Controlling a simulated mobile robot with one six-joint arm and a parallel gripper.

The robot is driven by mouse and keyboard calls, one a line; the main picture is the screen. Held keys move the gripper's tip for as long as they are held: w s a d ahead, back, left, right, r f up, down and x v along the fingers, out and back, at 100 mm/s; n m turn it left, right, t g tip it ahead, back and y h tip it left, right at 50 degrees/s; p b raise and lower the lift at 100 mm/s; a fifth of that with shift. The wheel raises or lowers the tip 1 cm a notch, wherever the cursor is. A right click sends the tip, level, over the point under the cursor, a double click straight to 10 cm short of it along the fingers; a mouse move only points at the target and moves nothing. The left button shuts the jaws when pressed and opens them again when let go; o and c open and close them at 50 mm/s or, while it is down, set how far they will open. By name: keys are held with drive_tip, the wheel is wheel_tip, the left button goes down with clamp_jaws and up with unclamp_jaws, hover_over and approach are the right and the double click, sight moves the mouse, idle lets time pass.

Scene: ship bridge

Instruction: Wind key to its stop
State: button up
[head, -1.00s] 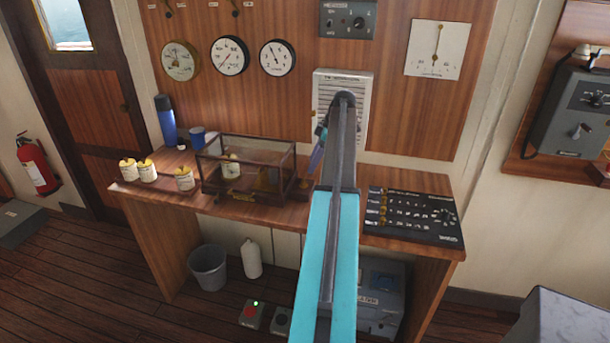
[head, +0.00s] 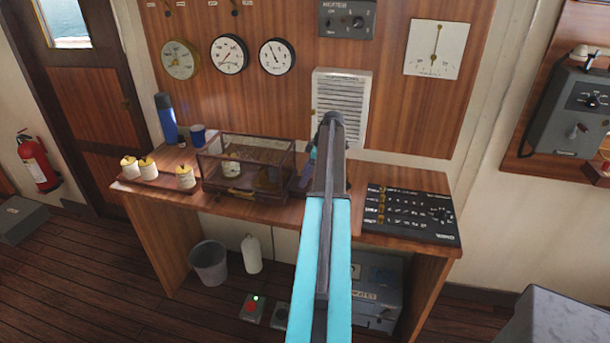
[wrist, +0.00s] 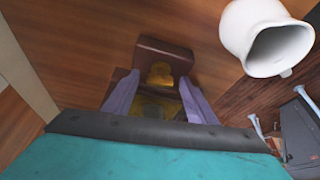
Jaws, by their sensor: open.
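A small brass piece (wrist: 160,74), which looks like the key, shows in the wrist view in front of a dark brown block (wrist: 164,52). My gripper (wrist: 159,80) is open, with one pale purple finger on each side of the brass piece. I cannot tell whether the fingers touch it. More brass shows lower between the fingers, partly hidden by my wrist. In the head view my arm hides the key and most of the gripper, which is just right of a glass-sided case (head: 247,168) on the wooden desk (head: 330,222).
A black panel (head: 410,213) lies on the desk to the right. White pots with yellow tops (head: 147,170), a blue flask (head: 166,118) and a blue cup (head: 198,135) stand to the left. A white vessel (wrist: 262,38) shows upper right in the wrist view.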

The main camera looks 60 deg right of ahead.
drive_tip(key=c, duration=1.1)
drive_tip(key=shift+a+m+b, duration=0.1)
drive_tip(key=shift+m+b, duration=0.2)
drive_tip(key=shift+b, duration=0.1)
drive_tip(key=m+h+b, duration=0.1)
drive_tip(key=m+b, duration=0.1)
drive_tip(key=m, duration=0.1)
drive_tip(key=shift+s+a+f, duration=0.1)
drive_tip(key=shift+m+h+b, duration=1)
drive_tip(key=shift+m+b, duration=0.1)
drive_tip(key=shift+m, duration=0.9)
drive_tip(key=o, duration=1.1)
